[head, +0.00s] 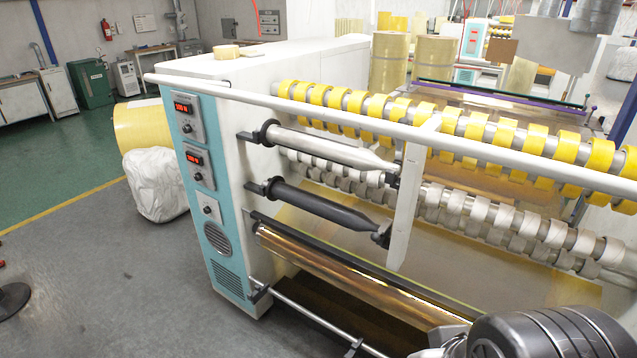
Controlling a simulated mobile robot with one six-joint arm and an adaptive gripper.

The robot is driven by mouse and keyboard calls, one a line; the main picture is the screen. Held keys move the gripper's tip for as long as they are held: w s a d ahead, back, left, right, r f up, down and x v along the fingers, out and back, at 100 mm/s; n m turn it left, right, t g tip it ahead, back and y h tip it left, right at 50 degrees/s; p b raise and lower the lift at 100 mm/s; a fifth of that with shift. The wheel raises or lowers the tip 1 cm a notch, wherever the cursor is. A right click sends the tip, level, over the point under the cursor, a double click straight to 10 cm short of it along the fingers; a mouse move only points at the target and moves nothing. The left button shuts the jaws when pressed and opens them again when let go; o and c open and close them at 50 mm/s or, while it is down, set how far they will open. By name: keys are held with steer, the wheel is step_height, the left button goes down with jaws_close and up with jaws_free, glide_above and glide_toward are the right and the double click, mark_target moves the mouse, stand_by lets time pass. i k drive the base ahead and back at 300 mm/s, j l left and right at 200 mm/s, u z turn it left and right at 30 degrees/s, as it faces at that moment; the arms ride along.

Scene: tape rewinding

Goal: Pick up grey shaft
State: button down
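A light grey metal shaft (325,149) is mounted on the front of the slitting machine. Its left end sits in a black holder and its tapered right end meets a black holder on a white upright. A dark, nearly black shaft (318,206) is mounted parallel below it, between similar black holders. Both shafts look bare. Part of my arm shows at the bottom right, well apart from both shafts. My gripper's fingers are not in view.
A white rail (300,105) runs across above the shafts, and a white upright (406,205) stands at their right ends. Rows of yellow rolls (375,107) and white rolls (455,202) lie behind. A gold roller (345,272) and lower bar (310,318) lie below. Grey floor at left is mostly clear.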

mark_target(272, 134)
steer(key=i+j, duration=0.8)
steer(key=j, duration=0.25)
steer(key=i+j+z, duration=0.1)
steer(key=i+j, duration=0.3)
steer(key=j, duration=0.1)
